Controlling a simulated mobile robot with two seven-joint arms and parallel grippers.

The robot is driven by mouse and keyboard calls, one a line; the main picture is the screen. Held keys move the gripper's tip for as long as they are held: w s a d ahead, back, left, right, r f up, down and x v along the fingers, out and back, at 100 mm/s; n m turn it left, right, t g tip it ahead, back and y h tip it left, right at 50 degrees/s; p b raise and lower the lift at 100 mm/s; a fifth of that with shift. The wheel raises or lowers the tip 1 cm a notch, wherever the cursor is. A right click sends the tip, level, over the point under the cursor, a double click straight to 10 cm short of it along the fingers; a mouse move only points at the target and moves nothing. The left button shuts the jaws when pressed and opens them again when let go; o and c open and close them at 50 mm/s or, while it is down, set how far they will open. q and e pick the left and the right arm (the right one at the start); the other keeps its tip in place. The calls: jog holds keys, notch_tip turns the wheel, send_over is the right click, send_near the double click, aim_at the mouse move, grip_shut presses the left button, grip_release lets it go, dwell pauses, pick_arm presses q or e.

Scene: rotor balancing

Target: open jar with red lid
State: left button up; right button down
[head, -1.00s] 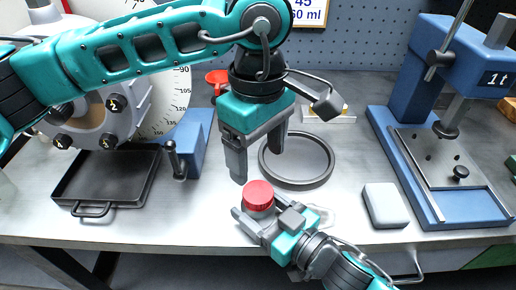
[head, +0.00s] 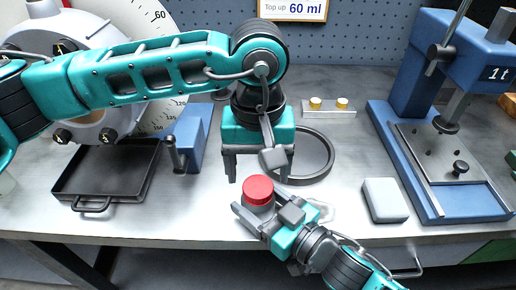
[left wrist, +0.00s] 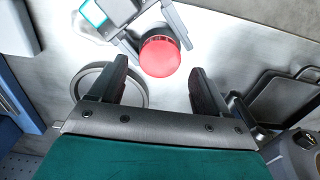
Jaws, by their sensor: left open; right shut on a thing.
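The jar's red lid (head: 258,190) shows near the front of the bench, with the jar body mostly hidden under it and between the fingers of my right gripper (head: 252,215). My right gripper is shut on the jar. My left gripper (head: 258,178) points down with its fingers open, just behind and above the lid, and holds nothing. In the left wrist view the red lid (left wrist: 159,57) lies beyond the open fingertips (left wrist: 160,80), apart from them.
A dark ring (head: 318,172) lies behind the left gripper. A black tray (head: 70,190) and blue block (head: 190,150) are at left. A white block (head: 385,199) and blue press (head: 455,205) stand at right. Two yellow-topped pieces sit on a small rack (head: 330,114) at the back.

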aim_at(258, 186)
pick_arm(q)
jog(key=shift+f, duration=1.65)
